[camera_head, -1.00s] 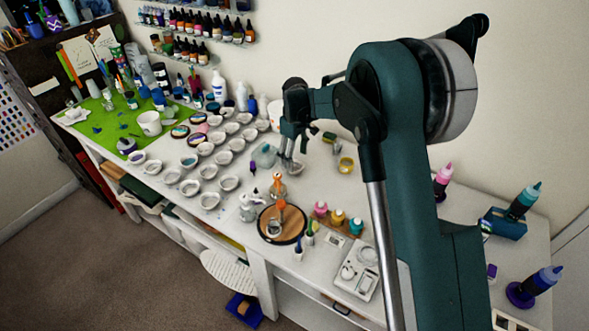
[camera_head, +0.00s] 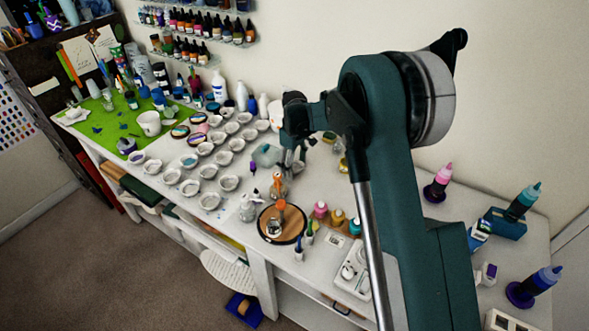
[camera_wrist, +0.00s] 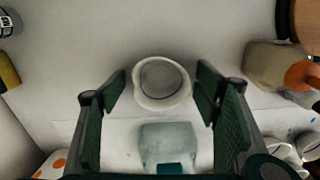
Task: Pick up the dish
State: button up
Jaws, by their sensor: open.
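A small round white dish (camera_wrist: 163,82) with a thin dark line inside its rim lies on the table in the wrist view. My gripper (camera_wrist: 162,90) is open, with one green finger on each side of the dish. Gaps show between the fingers and the dish's rim, and nothing is held. In the head view my gripper (camera_head: 292,165) is low over the middle of the table, and the dish is hard to make out there.
A translucent block-like object (camera_wrist: 168,143) lies close below the dish. An orange-capped bottle (camera_wrist: 265,65) and a round wooden board (camera_wrist: 284,20) are at the right. Several white dishes (camera_head: 209,200) stand left of my gripper in the head view. Bare tabletop surrounds the dish above and left.

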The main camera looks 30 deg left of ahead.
jog(key=c, duration=1)
jog(key=shift+r, duration=0.15)
jog(key=shift+r, duration=4.85)
